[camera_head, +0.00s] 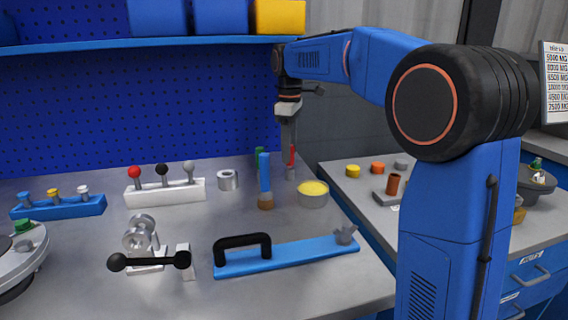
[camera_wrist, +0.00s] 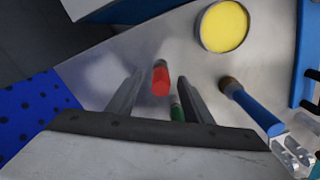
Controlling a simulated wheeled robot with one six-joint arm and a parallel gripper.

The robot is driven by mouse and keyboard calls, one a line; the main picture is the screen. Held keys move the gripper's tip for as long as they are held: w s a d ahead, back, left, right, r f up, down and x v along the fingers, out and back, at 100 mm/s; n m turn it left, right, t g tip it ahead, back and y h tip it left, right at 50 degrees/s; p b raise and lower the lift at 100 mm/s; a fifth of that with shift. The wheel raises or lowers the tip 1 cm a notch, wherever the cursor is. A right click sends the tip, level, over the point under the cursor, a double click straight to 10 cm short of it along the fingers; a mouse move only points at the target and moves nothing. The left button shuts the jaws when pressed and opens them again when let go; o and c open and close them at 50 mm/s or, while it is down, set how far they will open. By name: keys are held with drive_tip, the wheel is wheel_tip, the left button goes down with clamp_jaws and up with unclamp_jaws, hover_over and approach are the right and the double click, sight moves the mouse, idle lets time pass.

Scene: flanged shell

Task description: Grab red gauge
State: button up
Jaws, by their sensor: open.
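The red gauge (camera_head: 291,158) stands upright near the back right of the bench, with a grey lower end. In the wrist view the red gauge (camera_wrist: 160,79) shows between the two fingers, with no clear contact. My gripper (camera_head: 288,138) points down directly over it. In the wrist view my gripper (camera_wrist: 158,92) is open, with a finger on each side of the red gauge. A green-topped gauge (camera_wrist: 177,113) shows close to the right finger. It also shows in the head view (camera_head: 259,152), partly hidden behind a blue-handled tool.
The blue-handled tool (camera_head: 265,172) and a yellow-topped tin (camera_head: 313,193) stand close by. A metal ring (camera_head: 228,180) and a white knob block (camera_head: 165,191) are to the left. A blue plate with black handle (camera_head: 287,256) lies in front. The bench's right edge is near.

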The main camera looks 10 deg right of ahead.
sight(289, 167)
drive_tip(key=shift+f, duration=3.05)
drive_tip(key=shift+c, duration=0.7)
clamp_jaws()
